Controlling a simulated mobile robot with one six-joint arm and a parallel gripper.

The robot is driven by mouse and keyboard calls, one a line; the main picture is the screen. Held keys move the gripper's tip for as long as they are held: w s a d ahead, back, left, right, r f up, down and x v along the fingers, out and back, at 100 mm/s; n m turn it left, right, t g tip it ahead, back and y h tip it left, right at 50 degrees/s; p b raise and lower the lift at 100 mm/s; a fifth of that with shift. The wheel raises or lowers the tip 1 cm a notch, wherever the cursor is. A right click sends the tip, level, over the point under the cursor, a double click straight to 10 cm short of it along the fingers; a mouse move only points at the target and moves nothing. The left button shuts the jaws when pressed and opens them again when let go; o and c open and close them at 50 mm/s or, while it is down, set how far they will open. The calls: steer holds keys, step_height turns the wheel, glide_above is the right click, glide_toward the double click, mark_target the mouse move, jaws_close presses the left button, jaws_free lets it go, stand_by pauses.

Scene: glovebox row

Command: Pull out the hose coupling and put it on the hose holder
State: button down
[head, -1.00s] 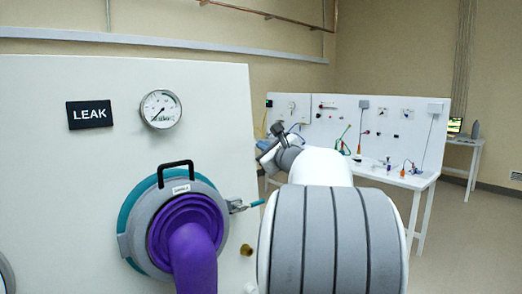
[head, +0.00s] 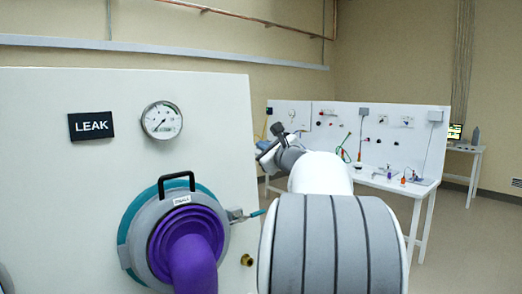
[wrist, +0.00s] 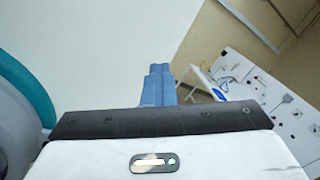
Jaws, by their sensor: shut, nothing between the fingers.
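My gripper (wrist: 157,85) shows in the wrist view as two blue fingers, shut against each other with nothing between them. They stand before the white panel face, near its right edge. In the head view my gripper is mostly hidden beyond my arm. A small brass fitting (head: 247,260) sticks out of the panel low down, just left of my arm; I cannot tell whether it is the hose coupling. I cannot make out a hose holder in either view.
The white panel (head: 60,200) carries a LEAK sign (head: 91,125), a dial gauge (head: 162,120) and a round port with a purple sleeve (head: 190,255). A latch with a teal handle (head: 248,215) juts out right of the port. A workbench (head: 390,183) stands behind.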

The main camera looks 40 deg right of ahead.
step_height(320, 180, up, 24)
steer(key=w+t+p, duration=0.2)
steer(key=w+p, duration=0.1)
steer(key=p, duration=0.6)
steer(key=shift+d+f+h+p, duration=0.15)
steer(key=shift+d+h+p, duration=0.2)
steer(key=shift+d+h, duration=0.05)
stand_by(5.6)
